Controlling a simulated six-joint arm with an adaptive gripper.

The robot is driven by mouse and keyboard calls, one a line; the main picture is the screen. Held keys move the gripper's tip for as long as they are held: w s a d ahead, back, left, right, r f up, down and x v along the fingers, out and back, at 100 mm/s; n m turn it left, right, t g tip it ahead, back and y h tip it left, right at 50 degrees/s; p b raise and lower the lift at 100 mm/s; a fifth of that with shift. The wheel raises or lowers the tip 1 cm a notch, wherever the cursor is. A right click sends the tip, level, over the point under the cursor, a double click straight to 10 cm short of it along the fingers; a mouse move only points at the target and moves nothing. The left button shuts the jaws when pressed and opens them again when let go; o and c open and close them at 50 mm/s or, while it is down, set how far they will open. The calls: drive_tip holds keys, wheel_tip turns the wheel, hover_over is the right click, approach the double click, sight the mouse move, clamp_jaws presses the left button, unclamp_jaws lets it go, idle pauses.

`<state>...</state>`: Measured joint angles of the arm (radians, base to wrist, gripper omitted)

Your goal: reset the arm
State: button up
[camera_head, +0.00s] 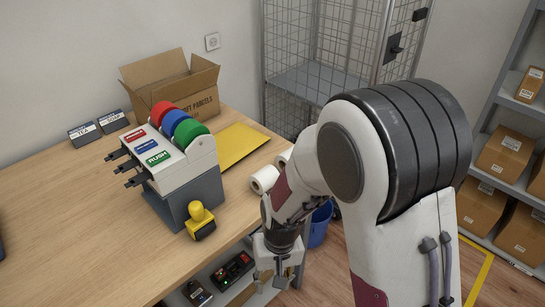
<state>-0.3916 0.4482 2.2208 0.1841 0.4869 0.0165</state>
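My gripper (274,274) hangs at the end of my arm, pointing down, just off the front right edge of the wooden counter (75,220). Its fingers appear spread apart with nothing between them. My arm fills the right middle of the view, bent down towards the counter's edge, and hides part of the floor and cage behind it.
On the counter stand a label dispenser (180,165) with red, blue and green rolls, a yellow-handled stamp (200,220), white rolls (264,179), a yellow envelope (238,145) and an open carton (170,83). A wire cage (290,45) and parcel shelves (510,105) stand behind.

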drive_tip(key=s+d+r+t, duration=0.2)
drive_tip(key=s+d+r, duration=0.2)
drive_tip(key=r, duration=0.5)
drive_tip(key=s+d+r+m+t, duration=0.1)
drive_tip(key=s+d+r+t, duration=0.1)
drive_tip(key=s+d+r, duration=0.2)
drive_tip(key=s+d+r+m+t, duration=0.1)
drive_tip(key=s+d+r+t, duration=0.1)
drive_tip(key=s+d+r, duration=0.3)
drive_tip(key=shift+d+r+h, duration=0.4)
drive_tip(key=shift+d+r, duration=1.6)
drive_tip(key=shift+r, duration=2.35)
